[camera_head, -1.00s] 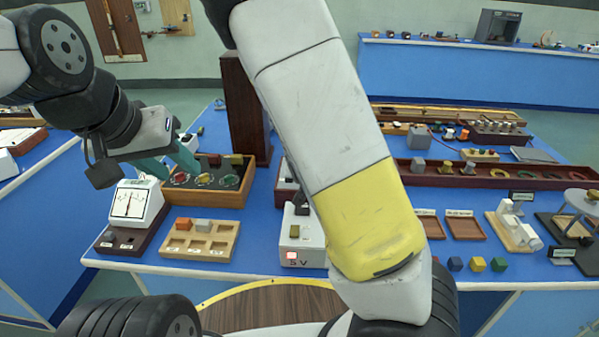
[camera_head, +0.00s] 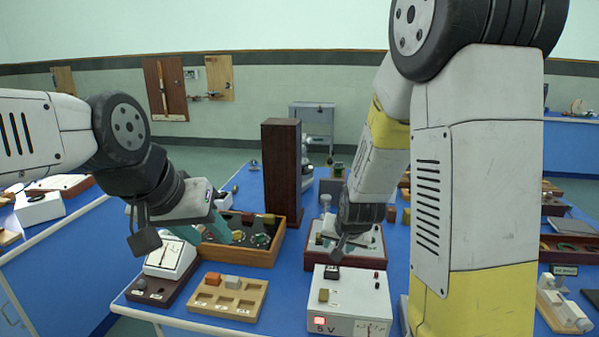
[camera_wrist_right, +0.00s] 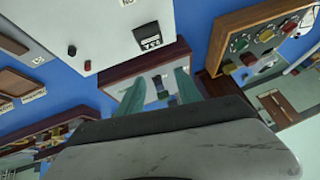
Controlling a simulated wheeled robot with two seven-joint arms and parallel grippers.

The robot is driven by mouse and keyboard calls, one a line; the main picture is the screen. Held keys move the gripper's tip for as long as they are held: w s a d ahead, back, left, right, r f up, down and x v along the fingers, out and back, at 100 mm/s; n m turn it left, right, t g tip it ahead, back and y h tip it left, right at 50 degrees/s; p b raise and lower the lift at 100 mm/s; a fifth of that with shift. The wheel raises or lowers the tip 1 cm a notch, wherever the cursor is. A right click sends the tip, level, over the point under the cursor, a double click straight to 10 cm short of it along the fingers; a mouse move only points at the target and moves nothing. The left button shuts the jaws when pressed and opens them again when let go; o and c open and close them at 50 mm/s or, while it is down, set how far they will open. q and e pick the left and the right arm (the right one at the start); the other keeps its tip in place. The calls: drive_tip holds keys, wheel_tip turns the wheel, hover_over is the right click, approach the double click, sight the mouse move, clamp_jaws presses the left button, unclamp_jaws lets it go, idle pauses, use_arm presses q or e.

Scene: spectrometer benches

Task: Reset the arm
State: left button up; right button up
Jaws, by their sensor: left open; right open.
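My left gripper (camera_head: 203,231) comes in from the left in the head view, with teal fingers over the near-left part of an open wooden tray (camera_head: 268,256). Its jaws are open, and I see nothing held between them. My right arm comes down from the upper right, with its white and yellow links covering much of the right side. My right gripper (camera_wrist_right: 158,92) shows two teal fingers spread apart in the wrist view, with nothing between them. It hangs above a dark red-framed instrument (camera_head: 313,262) behind the white power supply; its fingertips are partly hidden in the head view.
The white power supply (camera_head: 350,301) has a lit red switch. A light wooden block holder (camera_head: 247,303) and a dial meter (camera_head: 170,256) stand at the front left. A tall dark wooden column (camera_head: 282,175) rises between the arms. The blue bench is crowded.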

drive_tip(key=s+d+r+n+y, duration=0.1)
drive_tip(key=s+d+r+n, duration=0.1)
drive_tip(key=s+r, duration=1.6)
drive_tip(key=shift+s+d+n+g+y, duration=0.2)
drive_tip(key=shift+s+n+g+y, duration=0.2)
drive_tip(key=shift+s+n, duration=0.6)
drive_tip(key=shift+s, duration=0.1)
